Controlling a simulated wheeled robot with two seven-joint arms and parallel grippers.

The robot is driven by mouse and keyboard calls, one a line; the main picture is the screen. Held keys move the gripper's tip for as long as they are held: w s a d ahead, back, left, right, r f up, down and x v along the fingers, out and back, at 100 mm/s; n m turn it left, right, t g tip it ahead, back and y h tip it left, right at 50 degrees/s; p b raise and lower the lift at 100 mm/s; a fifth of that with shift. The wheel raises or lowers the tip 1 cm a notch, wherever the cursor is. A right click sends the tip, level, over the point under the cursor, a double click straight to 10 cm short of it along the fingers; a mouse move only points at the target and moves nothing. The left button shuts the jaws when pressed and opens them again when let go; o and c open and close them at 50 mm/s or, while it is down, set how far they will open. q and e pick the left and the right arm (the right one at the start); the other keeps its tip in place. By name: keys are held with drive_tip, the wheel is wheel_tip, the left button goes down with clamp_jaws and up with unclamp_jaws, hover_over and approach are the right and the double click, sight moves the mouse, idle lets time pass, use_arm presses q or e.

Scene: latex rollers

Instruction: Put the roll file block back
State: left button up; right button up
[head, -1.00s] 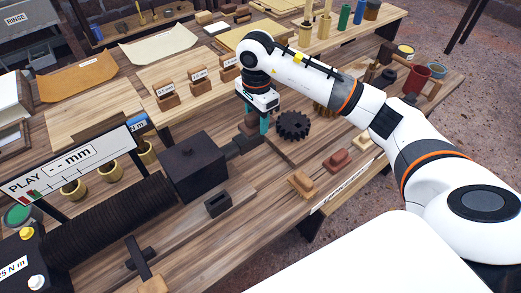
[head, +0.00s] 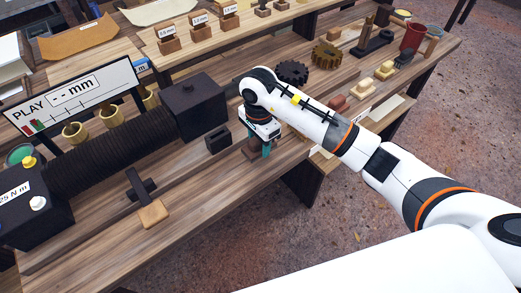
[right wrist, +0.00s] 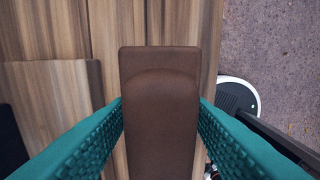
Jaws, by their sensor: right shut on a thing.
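My right gripper (head: 259,152) is shut on a brown block, which I take to be the roll file block (head: 250,154), near the front edge of the bench. In the right wrist view the block (right wrist: 160,125) has a rounded raised part on a flat base and sits between the teal fingers (right wrist: 160,134). I cannot tell whether its underside touches the wood. My left gripper is not in view.
A dark open-topped holder (head: 218,138) and a large dark box (head: 195,105) stand to the left. A dark gear (head: 292,72) and a brown gear (head: 326,54) lie behind the arm. A reddish block (head: 338,103) and cream blocks (head: 385,70) lie along the right front.

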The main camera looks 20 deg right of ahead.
sight(259, 151)
wheel_tip(259, 151, down, 3)
drive_tip(key=shift+s+f+p, duration=0.1)
drive_tip(key=shift+f+p, duration=0.05)
drive_tip(key=shift+p, duration=0.15)
drive_tip(key=shift+f, duration=0.3)
drive_tip(key=o, duration=1)
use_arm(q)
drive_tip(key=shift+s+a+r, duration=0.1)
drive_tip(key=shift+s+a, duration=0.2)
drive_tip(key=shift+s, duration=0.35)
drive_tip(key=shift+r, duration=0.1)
use_arm(e)
drive_tip(key=shift+r, duration=0.3)
wheel_tip(259, 151, up, 11)
drive_tip(key=shift+f+b, duration=0.2)
drive_tip(key=shift+b, duration=0.95)
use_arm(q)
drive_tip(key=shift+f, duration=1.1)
use_arm(e)
drive_tip(key=shift+r, duration=0.55)
